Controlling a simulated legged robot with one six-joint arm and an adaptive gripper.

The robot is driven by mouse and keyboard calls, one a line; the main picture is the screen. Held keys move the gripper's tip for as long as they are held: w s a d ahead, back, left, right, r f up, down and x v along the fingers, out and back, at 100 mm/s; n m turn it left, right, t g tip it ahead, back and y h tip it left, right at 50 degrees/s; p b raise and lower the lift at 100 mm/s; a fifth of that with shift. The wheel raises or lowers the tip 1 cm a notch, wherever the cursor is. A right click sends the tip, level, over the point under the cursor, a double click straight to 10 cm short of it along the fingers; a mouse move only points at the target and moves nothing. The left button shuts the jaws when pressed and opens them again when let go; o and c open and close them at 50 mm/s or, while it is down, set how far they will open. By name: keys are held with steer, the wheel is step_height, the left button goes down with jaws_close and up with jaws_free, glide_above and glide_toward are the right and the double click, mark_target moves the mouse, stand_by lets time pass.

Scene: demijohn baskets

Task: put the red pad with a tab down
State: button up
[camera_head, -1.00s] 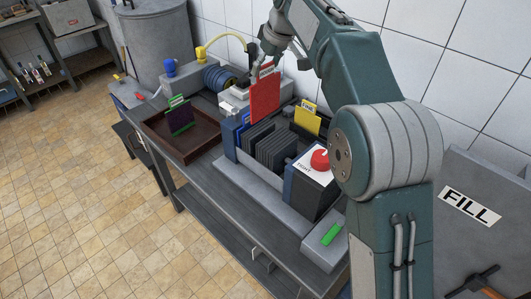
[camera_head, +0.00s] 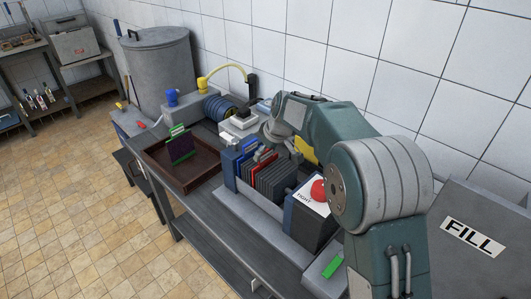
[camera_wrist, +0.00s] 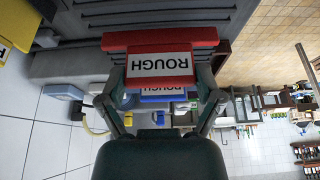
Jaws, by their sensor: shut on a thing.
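The red pad (camera_head: 259,174) stands upright in the row of dark plates of the press (camera_head: 282,176), just right of the blue pad (camera_head: 238,150). In the wrist view, the red pad (camera_wrist: 205,37) shows a white label reading ROUGH on its tab, upside down. My gripper (camera_head: 265,154) is over the press, shut on the tab; its fingers also show on either side of the tab in the wrist view (camera_wrist: 160,72). The blue pad's label (camera_wrist: 163,94) shows just beyond it. Whether the red pad rests on the bottom of the press is hidden.
A brown tray (camera_head: 207,183) with a green pad (camera_head: 180,148) stands left of the press. A yellow pad (camera_head: 307,150) is partly hidden behind my arm. A box with a red knob (camera_head: 318,190) closes the press's near end. Tiled wall stands behind.

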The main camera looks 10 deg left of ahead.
steer(key=shift+f, duration=0.2)
steer(key=o, duration=0.9)
steer(key=v, duration=1.2)
steer(key=shift+r, duration=0.1)
